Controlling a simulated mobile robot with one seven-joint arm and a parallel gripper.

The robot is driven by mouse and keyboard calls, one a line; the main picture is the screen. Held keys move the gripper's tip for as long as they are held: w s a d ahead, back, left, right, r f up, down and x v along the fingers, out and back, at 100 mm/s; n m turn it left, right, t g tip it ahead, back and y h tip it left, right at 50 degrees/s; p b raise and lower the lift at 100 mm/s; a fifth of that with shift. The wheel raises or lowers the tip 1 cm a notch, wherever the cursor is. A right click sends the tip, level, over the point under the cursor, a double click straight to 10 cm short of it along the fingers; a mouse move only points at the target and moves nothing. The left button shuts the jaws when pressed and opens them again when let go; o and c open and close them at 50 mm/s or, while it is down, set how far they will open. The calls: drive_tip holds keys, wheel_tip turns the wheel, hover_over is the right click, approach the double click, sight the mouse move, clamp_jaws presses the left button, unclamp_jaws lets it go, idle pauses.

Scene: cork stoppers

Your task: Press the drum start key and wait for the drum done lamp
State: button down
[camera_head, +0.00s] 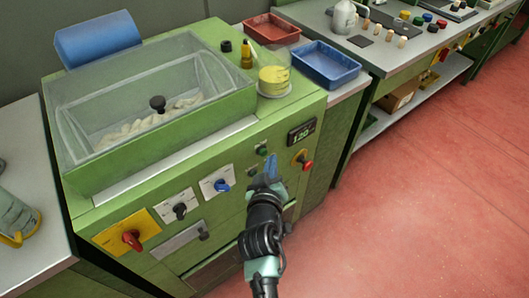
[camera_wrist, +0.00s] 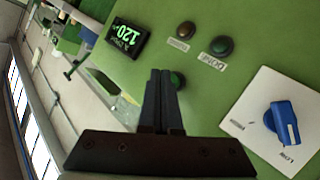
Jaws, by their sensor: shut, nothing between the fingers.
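The green drum machine (camera_head: 165,65) has a sloping control panel. My gripper (camera_head: 270,162) is in front of it, fingers shut and empty, and it also shows in the wrist view (camera_wrist: 163,72). A green round key (camera_wrist: 179,80) sits right beside and partly behind the fingertips; I cannot tell whether they touch it. Above it are a dark amber lamp (camera_wrist: 186,29) and a dark green lamp (camera_wrist: 222,46), whose label seems to read DONE. Both look unlit. A display (camera_wrist: 127,37) shows 120 in green; it also shows in the head view (camera_head: 301,132).
A blue knob (camera_wrist: 284,123) on a white plate is right of the key in the wrist view. A red mushroom button (camera_head: 307,166) and a red switch (camera_head: 132,240) are also on the panel. A yellow-filled beaker (camera_head: 273,80) and blue tray (camera_head: 326,65) stand behind.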

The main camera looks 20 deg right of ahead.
drive_tip(key=shift+w+a, duration=0.15)
drive_tip(key=shift+w, duration=0.2)
drive_tip(key=shift+w+a+b, duration=0.15)
drive_tip(key=shift+w+b, duration=0.25)
drive_tip(key=shift+b, duration=0.15)
idle(0.4)
drive_tip(key=shift+s, duration=0.1)
drive_tip(key=shift+s+d+p, duration=0.3)
drive_tip(key=shift+s+p, duration=0.25)
drive_tip(key=shift+s, duration=0.2)
drive_tip(key=s+p, duration=0.1)
drive_tip(key=s+d+p, duration=0.1)
drive_tip(key=s, duration=0.1)
drive_tip(key=s+p, duration=0.1)
drive_tip(key=shift+s+d, duration=0.35)
idle(0.8)
